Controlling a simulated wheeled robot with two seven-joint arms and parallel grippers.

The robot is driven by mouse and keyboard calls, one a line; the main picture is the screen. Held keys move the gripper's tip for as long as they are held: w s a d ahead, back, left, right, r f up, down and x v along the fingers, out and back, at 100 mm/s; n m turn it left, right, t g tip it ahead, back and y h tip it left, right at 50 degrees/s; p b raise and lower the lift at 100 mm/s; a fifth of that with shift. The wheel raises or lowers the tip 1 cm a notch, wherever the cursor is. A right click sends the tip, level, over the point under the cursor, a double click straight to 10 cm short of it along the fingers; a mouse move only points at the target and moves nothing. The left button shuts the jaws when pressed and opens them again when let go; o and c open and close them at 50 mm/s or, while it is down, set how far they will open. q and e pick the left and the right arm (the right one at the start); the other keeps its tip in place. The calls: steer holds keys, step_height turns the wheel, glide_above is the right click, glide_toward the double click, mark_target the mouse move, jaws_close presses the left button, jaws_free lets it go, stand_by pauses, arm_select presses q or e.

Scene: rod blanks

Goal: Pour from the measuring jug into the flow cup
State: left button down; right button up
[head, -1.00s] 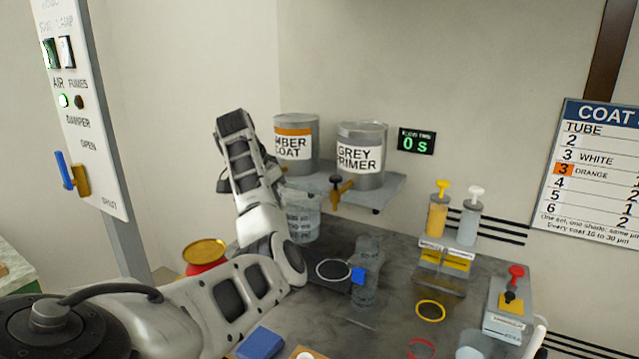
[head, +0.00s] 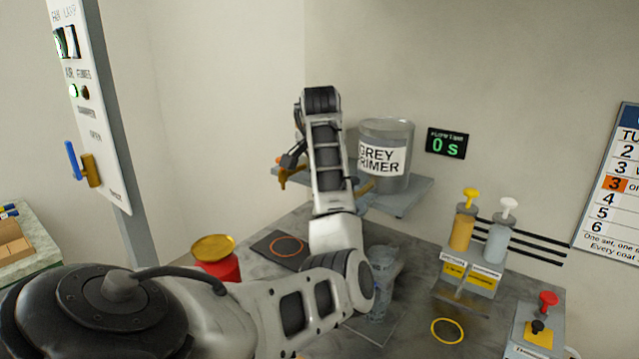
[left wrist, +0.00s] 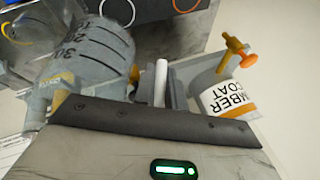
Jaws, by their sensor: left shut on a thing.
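The measuring jug (left wrist: 88,55) is grey and see-through with dark volume marks. It shows at the upper left of the left wrist view, tilted in that picture. My left gripper (left wrist: 157,85) is shut on the jug, at its handle side. In the head view my left arm hides the gripper and most or all of the jug. A clear upright vessel (head: 382,280), which looks like the flow cup on its stand, is on the bench just right of my left forearm, partly covered by it. I cannot tell the jug's fill. My right gripper is out of view.
The grey primer can (head: 385,155) stands on a wall shelf (head: 410,198) behind my arm. The amber coat can (left wrist: 230,100) has an orange tap. A red pot (head: 215,262) stands left. The timer (head: 446,144) reads 0 s.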

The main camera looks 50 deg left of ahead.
arm_select(q)
steer(key=shift+w+d+r+y, duration=0.15)
steer(key=shift+d+r+y, duration=0.25)
steer(key=shift+r+y, duration=0.4)
steer(key=d+y, duration=0.1)
steer(key=r+y, duration=0.1)
steer(key=d+m+y, duration=0.1)
steer(key=shift+w+d+r+g, duration=0.15)
steer(key=shift+w+d+g, duration=0.15)
steer(key=shift+d+r+y, duration=0.3)
steer(key=shift+y, duration=0.3)
steer(key=shift+s+d+r, duration=0.1)
steer(key=shift+d, duration=0.15)
steer(key=shift+w+d+m+y, duration=0.2)
steer(key=shift+d+m+y, duration=0.3)
steer(key=shift+d+y, duration=0.6)
stand_by(4.7)
